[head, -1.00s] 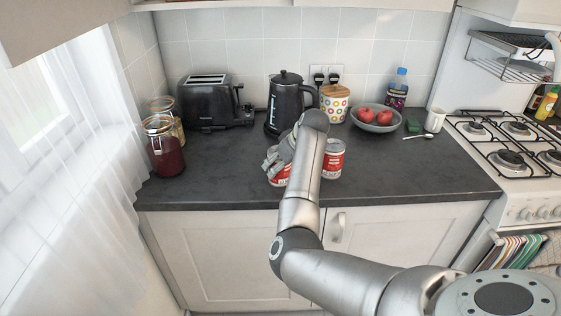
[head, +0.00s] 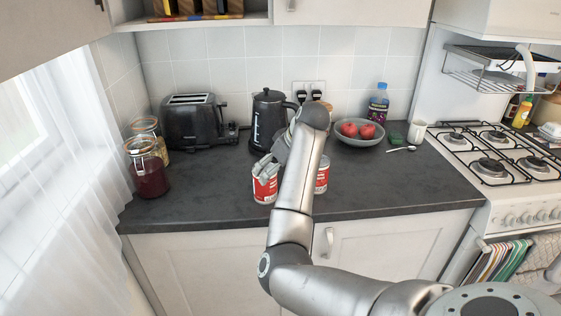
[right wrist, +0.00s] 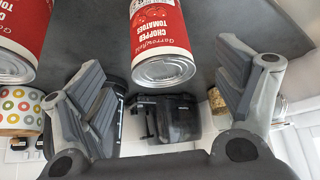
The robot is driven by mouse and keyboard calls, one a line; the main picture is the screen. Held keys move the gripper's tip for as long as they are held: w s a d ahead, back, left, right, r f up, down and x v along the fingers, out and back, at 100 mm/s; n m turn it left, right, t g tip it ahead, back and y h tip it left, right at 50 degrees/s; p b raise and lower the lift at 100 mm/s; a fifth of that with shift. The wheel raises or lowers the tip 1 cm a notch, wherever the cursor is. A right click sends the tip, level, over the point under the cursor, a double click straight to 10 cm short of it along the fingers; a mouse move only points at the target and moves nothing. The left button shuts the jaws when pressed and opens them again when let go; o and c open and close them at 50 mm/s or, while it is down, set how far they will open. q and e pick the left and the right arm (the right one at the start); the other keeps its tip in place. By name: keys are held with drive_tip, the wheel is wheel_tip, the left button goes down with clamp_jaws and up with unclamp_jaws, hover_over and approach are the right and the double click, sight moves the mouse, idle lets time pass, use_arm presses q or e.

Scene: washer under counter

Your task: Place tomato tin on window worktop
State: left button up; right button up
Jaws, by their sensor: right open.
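Two red-and-white tomato tins stand on the dark worktop (head: 380,190) near its front edge. The left tin (head: 264,190) is just below my right gripper (head: 265,168); the right tin (head: 322,176) is partly hidden behind my right arm. In the right wrist view, which is upside down, the left tin (right wrist: 160,35) shows its chopped tomatoes label and metal end, between and just beyond the spread fingers of my right gripper (right wrist: 165,95). The right tin (right wrist: 22,35) is outside the fingers. My right gripper is open and holds nothing. My left gripper is not in view.
Two glass jars (head: 149,172) stand at the left by the curtained window. A toaster (head: 196,122), kettle (head: 268,125), fruit bowl (head: 358,133) and bottle (head: 378,104) line the back. A gas hob (head: 490,160) is at the right. The worktop between jars and tins is clear.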

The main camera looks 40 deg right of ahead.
drive_tip(key=shift+v, duration=2.25)
